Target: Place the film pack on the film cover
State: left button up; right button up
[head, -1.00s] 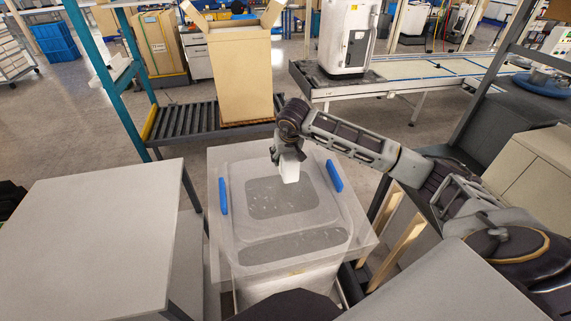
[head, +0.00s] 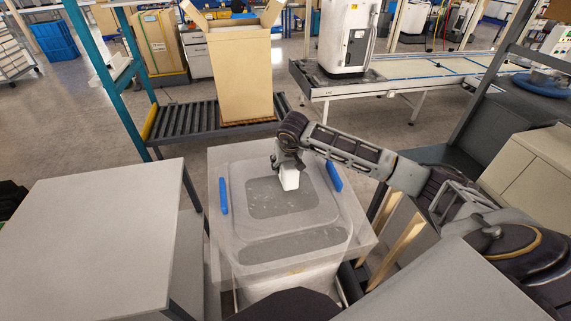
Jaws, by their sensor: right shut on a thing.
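My right gripper (head: 288,164) is over the far middle part of the film cover and points down. It is shut on a small white block, the film pack (head: 289,179). The pack hangs just below the fingers, close to the cover; whether it touches the surface I cannot tell. The film cover (head: 235,228) is a translucent rounded lid on a pale container, with two grey windows and a blue clip on its left and right sides. My left gripper is not in view.
A grey table (head: 95,230) stands at the left. A tall open cardboard box (head: 240,75) stands on a roller conveyor (head: 180,122) behind the container. A cream box (head: 540,165) is at the right. The left part of the cover is clear.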

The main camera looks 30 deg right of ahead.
jog(key=o, duration=0.8)
jog(key=shift+f, duration=0.1)
jog(key=o, duration=0.5)
jog(key=shift+s+r, duration=0.15)
jog(key=shift+r, duration=0.45)
jog(key=b+v, duration=0.1)
jog(key=v, duration=0.9)
jog(key=shift+s+a+r, duration=0.1)
jog(key=shift+s+r, duration=0.15)
jog(key=shift+r, duration=0.25)
jog(key=shift+f, duration=0.1)
